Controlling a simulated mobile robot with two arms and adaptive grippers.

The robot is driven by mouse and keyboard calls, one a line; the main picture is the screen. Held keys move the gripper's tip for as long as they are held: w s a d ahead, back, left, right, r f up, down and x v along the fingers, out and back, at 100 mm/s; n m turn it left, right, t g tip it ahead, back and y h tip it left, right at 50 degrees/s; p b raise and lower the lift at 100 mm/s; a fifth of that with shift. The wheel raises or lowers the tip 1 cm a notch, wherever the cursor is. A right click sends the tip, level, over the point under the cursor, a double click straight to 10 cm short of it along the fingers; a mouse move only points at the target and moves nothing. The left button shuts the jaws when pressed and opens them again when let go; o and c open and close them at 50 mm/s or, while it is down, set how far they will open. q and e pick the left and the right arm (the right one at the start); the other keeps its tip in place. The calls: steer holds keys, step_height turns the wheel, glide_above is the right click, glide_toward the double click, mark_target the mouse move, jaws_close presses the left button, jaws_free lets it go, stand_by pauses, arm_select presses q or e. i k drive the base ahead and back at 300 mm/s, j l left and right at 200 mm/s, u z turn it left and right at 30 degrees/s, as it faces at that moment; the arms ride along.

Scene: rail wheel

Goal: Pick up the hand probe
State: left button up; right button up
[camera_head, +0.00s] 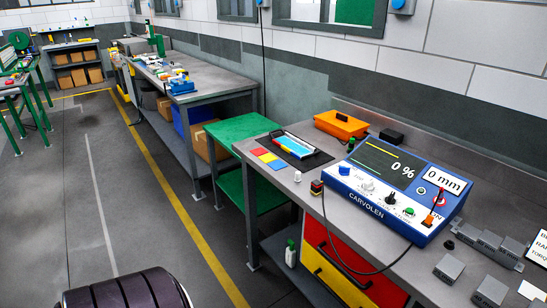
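A small black and red piece (317,188), which looks like the hand probe, stands at the front edge of the grey workbench (411,280). A dark cable loops from it down over the bench front and back up towards the blue and white CARVOLEN test unit (385,201).
A white piece (297,176), an orange case (341,125) and a black tray with a blue-white item (294,146) are near the probe. Grey blocks (449,268) lie at right. A green step table (240,129) adjoins the bench. Floor left of the yellow line (185,215) is open.

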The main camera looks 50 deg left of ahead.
mark_target(316, 190)
steer(key=u, duration=1.3)
